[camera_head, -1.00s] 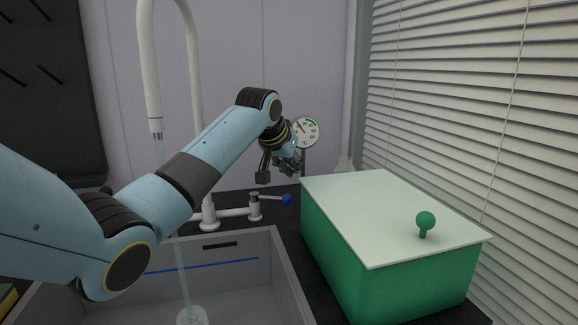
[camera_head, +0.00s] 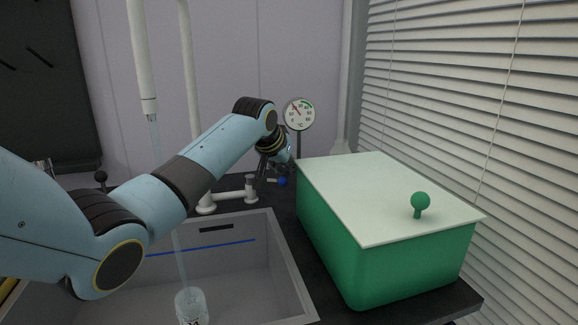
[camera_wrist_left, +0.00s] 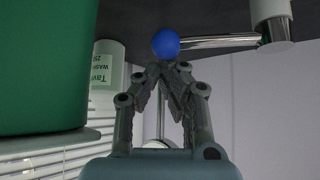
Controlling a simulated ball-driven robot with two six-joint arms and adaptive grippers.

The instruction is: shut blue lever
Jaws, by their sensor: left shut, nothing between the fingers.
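The blue lever is a thin metal rod ending in a blue ball knob (camera_head: 282,182). It points right from the white tap fitting (camera_head: 250,190) behind the sink. In the left wrist view the blue ball (camera_wrist_left: 166,43) sits right at my fingertips, with the rod running right from it. My left gripper (camera_wrist_left: 168,68) is shut and empty, its fingertips close against the ball; I cannot tell whether they touch. In the head view the left gripper (camera_head: 267,164) is dark and partly hidden behind my wrist, just above the knob. My right gripper is not in view.
Water runs from the white spout (camera_head: 143,70) into a glass (camera_head: 191,306) in the grey sink (camera_head: 285,255). A green box (camera_head: 400,265) with a pale lid stands close right of the lever. A dial gauge (camera_head: 299,114) stands behind. A white bottle (camera_wrist_left: 105,75) shows in the wrist view.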

